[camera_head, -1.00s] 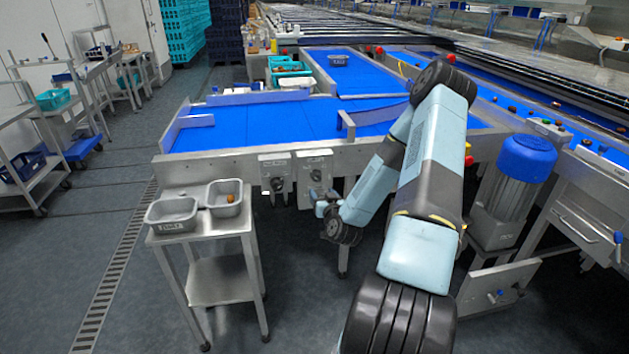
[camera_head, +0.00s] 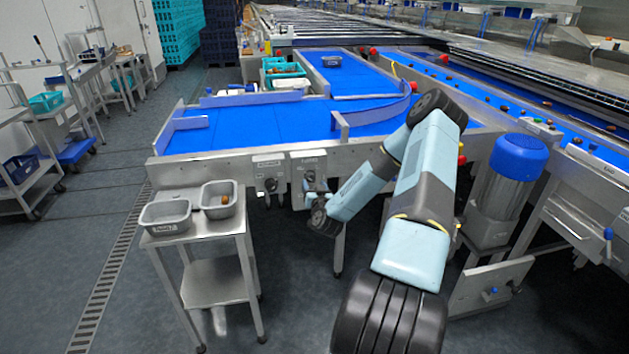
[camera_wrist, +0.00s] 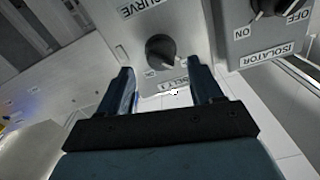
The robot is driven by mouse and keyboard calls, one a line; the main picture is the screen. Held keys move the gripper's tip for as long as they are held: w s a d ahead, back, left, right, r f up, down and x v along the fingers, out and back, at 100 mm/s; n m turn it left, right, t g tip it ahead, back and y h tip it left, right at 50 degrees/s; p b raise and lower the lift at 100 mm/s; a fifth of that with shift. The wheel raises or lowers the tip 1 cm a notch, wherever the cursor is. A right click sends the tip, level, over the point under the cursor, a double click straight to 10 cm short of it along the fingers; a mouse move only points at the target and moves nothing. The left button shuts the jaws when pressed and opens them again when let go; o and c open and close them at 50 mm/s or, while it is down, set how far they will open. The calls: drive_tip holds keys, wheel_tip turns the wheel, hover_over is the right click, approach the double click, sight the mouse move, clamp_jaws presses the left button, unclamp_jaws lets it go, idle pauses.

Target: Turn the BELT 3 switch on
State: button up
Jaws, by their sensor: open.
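A dark round switch knob (camera_wrist: 161,48) sits on a grey metal box labelled "CURVE" in the wrist view. A smaller label (camera_wrist: 174,85) lies at that box's edge, partly hidden and too unclear to read as BELT 3. The knob's pointer seems to face the lower right; its setting is unclear. My gripper (camera_wrist: 161,74) is open, its two fingers apart and empty, with the knob seen just beyond the gap between their tips. In the head view my gripper (camera_head: 309,188) is at the right-hand switch box (camera_head: 309,160) under the belt edge.
A steel stand (camera_head: 195,236) with two trays is at left. A blue-capped motor (camera_head: 519,157) is right.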

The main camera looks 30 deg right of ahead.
sight(312, 180)
drive_tip(key=shift+x, duration=2.3)
drive_tip(key=shift+c, duration=0.4)
